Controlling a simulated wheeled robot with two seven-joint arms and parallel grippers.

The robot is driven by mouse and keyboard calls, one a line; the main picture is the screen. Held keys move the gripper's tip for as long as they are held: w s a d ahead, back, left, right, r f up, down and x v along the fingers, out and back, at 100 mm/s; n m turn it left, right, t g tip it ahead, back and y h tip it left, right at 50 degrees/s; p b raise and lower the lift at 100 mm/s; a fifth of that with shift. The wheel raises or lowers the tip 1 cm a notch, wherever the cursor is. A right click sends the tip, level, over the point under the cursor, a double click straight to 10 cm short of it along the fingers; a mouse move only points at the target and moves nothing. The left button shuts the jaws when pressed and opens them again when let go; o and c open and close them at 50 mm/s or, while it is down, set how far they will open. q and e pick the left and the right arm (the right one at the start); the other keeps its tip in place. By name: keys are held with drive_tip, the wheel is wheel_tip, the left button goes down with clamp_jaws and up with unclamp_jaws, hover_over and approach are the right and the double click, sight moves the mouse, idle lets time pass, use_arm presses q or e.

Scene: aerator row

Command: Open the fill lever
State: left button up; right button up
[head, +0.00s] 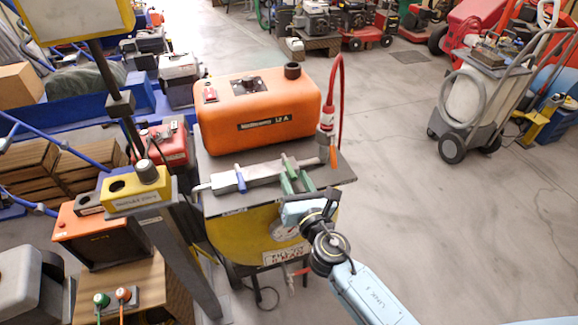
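A grey metal valve bar (262,174) lies along the front of a dark shelf, before an orange tank (258,108). A blue-handled lever (240,178) stands across the bar's left part. A green-handled lever (289,166) shows farther right, partly covered by my gripper. An orange lever (333,157) hangs below the red hose fitting at the right end. I cannot read which one is the fill lever. My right gripper (296,182) reaches in from the lower right, its green fingers apart at the green-handled lever; contact is unclear. My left gripper is not in view.
A red hose (340,95) rises at the shelf's right end. A yellow drum front (245,235) is below the shelf. A grey post with a yellow box (137,190) stands close at left. A wheeled cart (480,105) is far right; the floor between is clear.

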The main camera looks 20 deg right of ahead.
sight(283, 155)
drive_tip(key=shift+w+a, duration=0.1)
drive_tip(key=shift+w, duration=2.3)
clamp_jaws()
